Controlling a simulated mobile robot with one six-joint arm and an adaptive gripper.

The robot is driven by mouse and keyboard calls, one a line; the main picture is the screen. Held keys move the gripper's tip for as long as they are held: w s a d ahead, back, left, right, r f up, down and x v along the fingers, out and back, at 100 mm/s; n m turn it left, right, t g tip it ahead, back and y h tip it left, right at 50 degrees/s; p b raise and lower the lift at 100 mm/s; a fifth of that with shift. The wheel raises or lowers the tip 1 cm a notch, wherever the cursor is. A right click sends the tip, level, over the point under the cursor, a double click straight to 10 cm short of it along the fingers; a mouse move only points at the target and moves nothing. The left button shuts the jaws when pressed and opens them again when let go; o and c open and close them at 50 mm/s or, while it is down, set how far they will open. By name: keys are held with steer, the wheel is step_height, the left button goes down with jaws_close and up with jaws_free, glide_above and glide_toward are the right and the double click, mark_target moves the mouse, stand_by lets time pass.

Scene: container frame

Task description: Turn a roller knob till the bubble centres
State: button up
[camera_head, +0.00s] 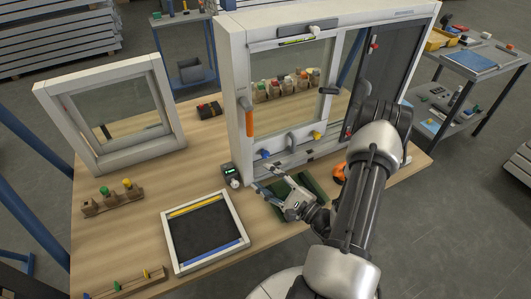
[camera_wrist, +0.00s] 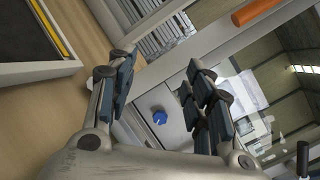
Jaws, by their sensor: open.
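The white window frame (camera_head: 237,90) stands upright on the bench. A level vial (camera_head: 297,41) with yellow-green fluid sits on its top rail; its bubble is too small to read. A blue knob (camera_head: 265,154) and a yellow knob (camera_head: 316,136) sit on the lower rail. In the wrist view the blue knob (camera_wrist: 160,117) shows in the gap between my fingers, apart from them. My gripper (camera_head: 266,179) is open and empty, just in front of and below the blue knob; its spread fingers also show in the wrist view (camera_wrist: 158,62).
An orange handle (camera_head: 249,118) stands on the frame's left post. A small device with a green display (camera_head: 231,171) stands close left of my gripper. A framed dark tray (camera_head: 166,235) lies at front left.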

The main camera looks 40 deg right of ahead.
mark_target(266, 156)
steer(key=s+d+f+m+h, duration=0.1)
steer(key=d+f+h, duration=0.1)
steer(key=s+d+f+m+h, duration=0.2)
steer(key=f, duration=0.1)
steer(key=s+d+f+m+g+h, duration=0.1)
steer(key=s+d+f+h, duration=0.1)
steer(key=h, duration=0.1)
steer(key=shift+s+f+m+p, duration=0.1)
steer(key=shift+f+m+p, duration=0.1)
steer(key=shift+m+p, duration=0.15)
steer(key=shift+w+d+f, duration=0.1)
steer(key=shift+w, duration=0.15)
steer(key=b+x, duration=0.2)
steer(key=x, duration=1.4)
steer(key=shift+w+d+f+b, duration=0.15)
steer(key=shift+w+d+b, duration=0.05)
steer(key=shift+w+b, duration=0.15)
steer(key=shift+c, duration=0.4)
steer(key=c, duration=1)
steer(key=shift+m, duration=0.25)
